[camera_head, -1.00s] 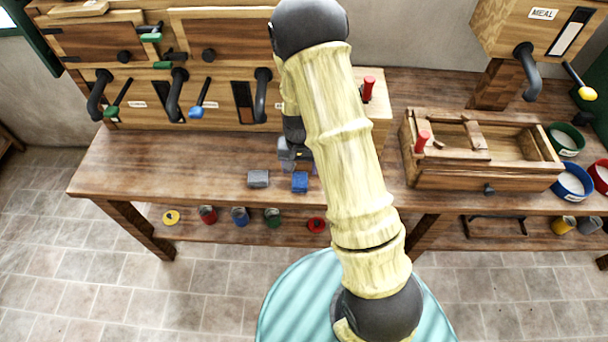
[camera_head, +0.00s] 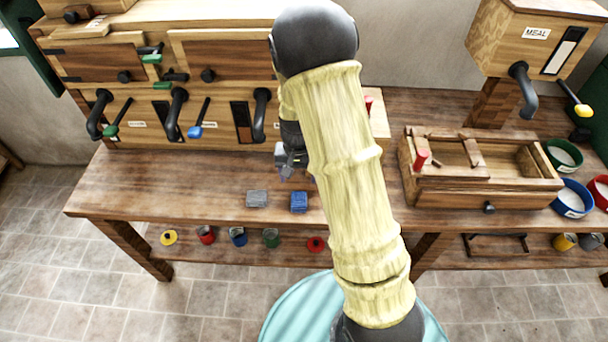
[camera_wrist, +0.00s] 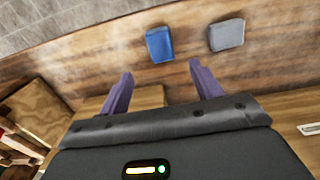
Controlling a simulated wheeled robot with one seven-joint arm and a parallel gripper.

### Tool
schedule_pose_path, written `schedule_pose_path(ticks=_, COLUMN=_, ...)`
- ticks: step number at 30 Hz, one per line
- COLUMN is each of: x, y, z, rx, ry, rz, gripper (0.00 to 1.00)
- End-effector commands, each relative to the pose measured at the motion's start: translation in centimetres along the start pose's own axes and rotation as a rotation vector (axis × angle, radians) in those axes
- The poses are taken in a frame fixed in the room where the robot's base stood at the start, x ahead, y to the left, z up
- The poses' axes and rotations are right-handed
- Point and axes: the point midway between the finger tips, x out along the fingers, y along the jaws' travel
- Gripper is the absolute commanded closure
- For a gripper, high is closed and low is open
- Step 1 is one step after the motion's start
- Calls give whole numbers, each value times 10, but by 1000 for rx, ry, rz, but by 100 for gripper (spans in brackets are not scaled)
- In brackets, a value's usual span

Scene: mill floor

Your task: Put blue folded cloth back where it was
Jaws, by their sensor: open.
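The blue folded cloth (camera_head: 299,202) lies flat on the wooden bench near its front edge. It also shows in the wrist view (camera_wrist: 159,44), just beyond my fingertips and between their lines. A grey folded cloth (camera_head: 257,198) lies to its left in the head view, with a small gap between them; in the wrist view the grey cloth (camera_wrist: 226,34) is on the right. My gripper (camera_wrist: 158,73) is open, with its two purple fingers apart and nothing between them. In the head view my gripper (camera_head: 292,175) is partly hidden by my arm, behind the blue cloth.
The wooden bench (camera_head: 180,190) is clear to the left of the cloths. Behind stands a wooden cabinet (camera_head: 150,90) with dark handles and coloured levers. An open wooden box (camera_head: 480,195) stands to the right. Several small tins sit on the lower shelf (camera_head: 200,258).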

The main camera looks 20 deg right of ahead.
Motion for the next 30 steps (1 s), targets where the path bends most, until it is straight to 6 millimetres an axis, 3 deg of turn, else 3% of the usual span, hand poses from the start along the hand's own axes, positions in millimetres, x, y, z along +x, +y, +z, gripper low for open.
schedule_pose_path(ticks=5, x=-12, y=3, z=5, rx=-12, ry=12, rz=-9, gripper=35)
schedule_pose_path(ticks=8, x=-28, y=9, z=16, rx=-37, ry=31, rz=-20, gripper=35)
schedule_pose_path(ticks=15, x=-83, y=29, z=63, rx=-149, ry=114, rz=-47, gripper=35)
schedule_pose_path(ticks=21, x=-114, y=47, z=108, rx=-255, ry=191, rz=-46, gripper=35)
schedule_pose_path(ticks=25, x=-123, y=54, z=127, rx=-300, ry=221, rz=-38, gripper=35)
schedule_pose_path(ticks=30, x=-124, y=56, z=132, rx=-315, ry=229, rz=-35, gripper=35)
